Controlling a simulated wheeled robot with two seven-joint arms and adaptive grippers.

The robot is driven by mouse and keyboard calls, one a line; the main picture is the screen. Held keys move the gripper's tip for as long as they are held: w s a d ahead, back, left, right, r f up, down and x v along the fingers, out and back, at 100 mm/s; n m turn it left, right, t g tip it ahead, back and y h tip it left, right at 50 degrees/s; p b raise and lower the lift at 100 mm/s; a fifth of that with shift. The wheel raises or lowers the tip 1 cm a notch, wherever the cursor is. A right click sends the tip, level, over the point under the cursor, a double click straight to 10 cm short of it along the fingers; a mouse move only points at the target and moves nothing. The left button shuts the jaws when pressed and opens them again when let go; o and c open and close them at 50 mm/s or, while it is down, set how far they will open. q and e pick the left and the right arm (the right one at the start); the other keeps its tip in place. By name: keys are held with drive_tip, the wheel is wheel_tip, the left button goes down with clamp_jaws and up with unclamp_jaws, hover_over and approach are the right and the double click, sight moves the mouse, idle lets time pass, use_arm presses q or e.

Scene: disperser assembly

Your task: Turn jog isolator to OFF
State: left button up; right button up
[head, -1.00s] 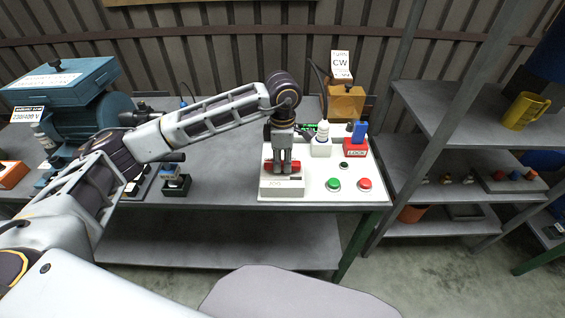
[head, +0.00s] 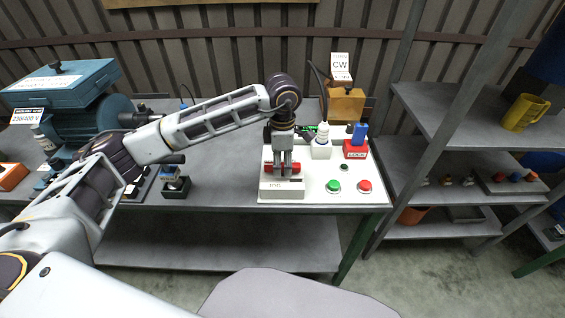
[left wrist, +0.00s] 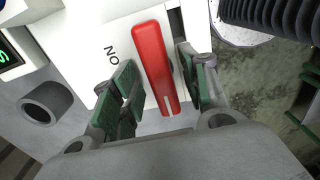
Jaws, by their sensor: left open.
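The jog isolator (head: 282,187) is a white box at the front left of the white panel, with a red bar handle (head: 297,168) on top. In the left wrist view the red handle (left wrist: 152,60) has a white mark at its near end, and "ON" is printed on the white face to its left. My left gripper (head: 284,168) is down over the handle. In the left wrist view its open fingers (left wrist: 160,92) stand one on each side of the handle, with gaps visible. In the head view the fingers hide the handle's middle. My right gripper is out of view.
The panel also bears a green button (head: 333,185), a red button (head: 365,186), a white unit (head: 321,149) and a red block (head: 355,149) with a blue top. A motor (head: 95,112) stands at the left. A shelf rack (head: 440,110) is at the right.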

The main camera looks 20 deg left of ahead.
sight(282, 165)
use_arm(q)
wheel_tip(282, 165, up, 12)
idle(0.8)
drive_tip(key=shift+s+f, duration=0.1)
idle(0.5)
